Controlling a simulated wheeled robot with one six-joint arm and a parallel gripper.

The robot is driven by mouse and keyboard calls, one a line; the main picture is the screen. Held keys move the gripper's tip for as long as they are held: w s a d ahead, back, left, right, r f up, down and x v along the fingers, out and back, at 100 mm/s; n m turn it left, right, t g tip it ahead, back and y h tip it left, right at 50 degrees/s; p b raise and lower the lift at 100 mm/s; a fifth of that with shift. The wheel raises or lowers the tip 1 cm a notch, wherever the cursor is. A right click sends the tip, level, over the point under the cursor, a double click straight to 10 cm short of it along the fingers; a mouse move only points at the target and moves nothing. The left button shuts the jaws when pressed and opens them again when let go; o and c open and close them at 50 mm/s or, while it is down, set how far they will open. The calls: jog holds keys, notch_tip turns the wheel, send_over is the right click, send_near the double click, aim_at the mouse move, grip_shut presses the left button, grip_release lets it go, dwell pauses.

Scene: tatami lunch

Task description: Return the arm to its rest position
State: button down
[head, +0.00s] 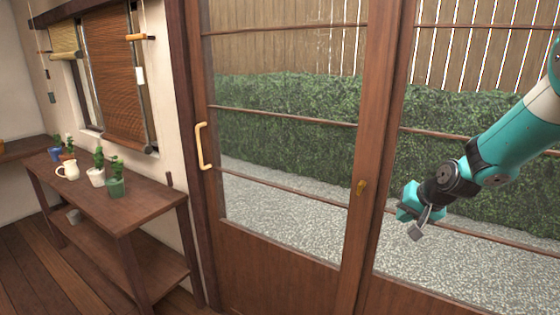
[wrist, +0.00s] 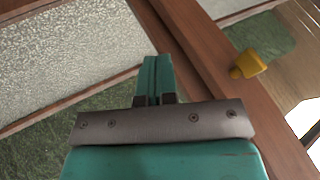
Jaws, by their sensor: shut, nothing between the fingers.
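My arm reaches in from the right edge of the head view, in front of the glazed sliding doors. My gripper (head: 416,231) hangs at its end, tilted downward, before the right door panel. In the wrist view my gripper (wrist: 155,72) shows with its teal fingers together and nothing between them. It appears apart from the door.
A wooden sliding door has a pale handle (head: 204,146) at left and a brass knob (head: 361,187), which also shows yellow in the wrist view (wrist: 248,64). A wooden shelf table (head: 140,206) with potted plants (head: 115,180) and a white jug (head: 68,171) stands left.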

jog(key=s+a+r+n+g+y, duration=0.1)
jog(key=s+a+r+n+g, duration=0.15)
jog(key=s+a+r, duration=0.45)
jog(key=s+a+r+n+g+y, duration=0.1)
jog(key=s+a+r+n, duration=0.25)
jog(key=s+a, duration=0.65)
jog(key=s+a+n+g, duration=0.1)
jog(key=s+a+n, duration=0.1)
jog(key=s, duration=0.6)
jog(key=s+a+r+n+g, duration=0.1)
jog(key=s+a+n+g, duration=0.1)
jog(key=s, duration=0.7)
jog(key=a+n, duration=0.1)
jog(key=n, duration=0.1)
jog(key=shift+r+n, duration=0.3)
jog(key=shift+w, duration=0.1)
